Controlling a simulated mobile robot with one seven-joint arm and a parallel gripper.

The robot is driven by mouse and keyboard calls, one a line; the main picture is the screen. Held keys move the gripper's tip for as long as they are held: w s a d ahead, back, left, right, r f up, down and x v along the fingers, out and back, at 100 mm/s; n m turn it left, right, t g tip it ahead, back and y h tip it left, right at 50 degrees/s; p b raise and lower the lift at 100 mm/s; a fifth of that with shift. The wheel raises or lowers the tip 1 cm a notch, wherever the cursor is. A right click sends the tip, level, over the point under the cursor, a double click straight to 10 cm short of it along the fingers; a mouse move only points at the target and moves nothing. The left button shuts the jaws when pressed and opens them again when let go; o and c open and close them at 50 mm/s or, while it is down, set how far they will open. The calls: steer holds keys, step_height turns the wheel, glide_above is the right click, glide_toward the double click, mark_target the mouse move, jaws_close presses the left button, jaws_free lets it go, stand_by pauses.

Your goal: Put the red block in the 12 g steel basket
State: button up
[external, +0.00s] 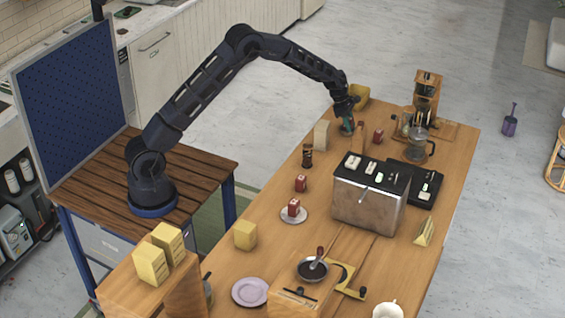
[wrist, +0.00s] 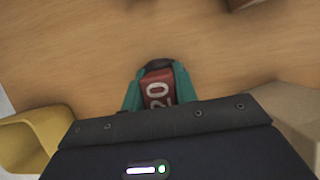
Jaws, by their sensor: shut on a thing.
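My gripper (external: 347,125) is low over the far part of the wooden table. In the wrist view the teal fingers of my gripper (wrist: 160,92) are shut on a red block (wrist: 157,88) with a white "20" on it. In the external view that block is mostly hidden by the fingers. Other small red blocks with pale markings stand on the table: one right of my gripper (external: 378,137), one nearer (external: 301,183), and one on a white saucer (external: 293,215). I cannot tell which thing is the 12 g steel basket.
A yellow container (external: 359,95) is just behind my gripper; it also shows in the wrist view (wrist: 30,140). A beige block (external: 321,134) and a dark cylinder (external: 307,155) stand to the left. A large steel machine (external: 368,205) stands in front. A glass pot (external: 418,146) is to the right.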

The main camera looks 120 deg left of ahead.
steer(key=shift+f, duration=0.2)
steer(key=o, duration=0.9)
steer(key=shift+o, duration=0.2)
steer(key=shift+r, duration=0.45)
steer(key=shift+o, duration=0.2)
steer(key=v, duration=1.2)
steer(key=shift+r, duration=0.25)
steer(key=shift+w, duration=0.1)
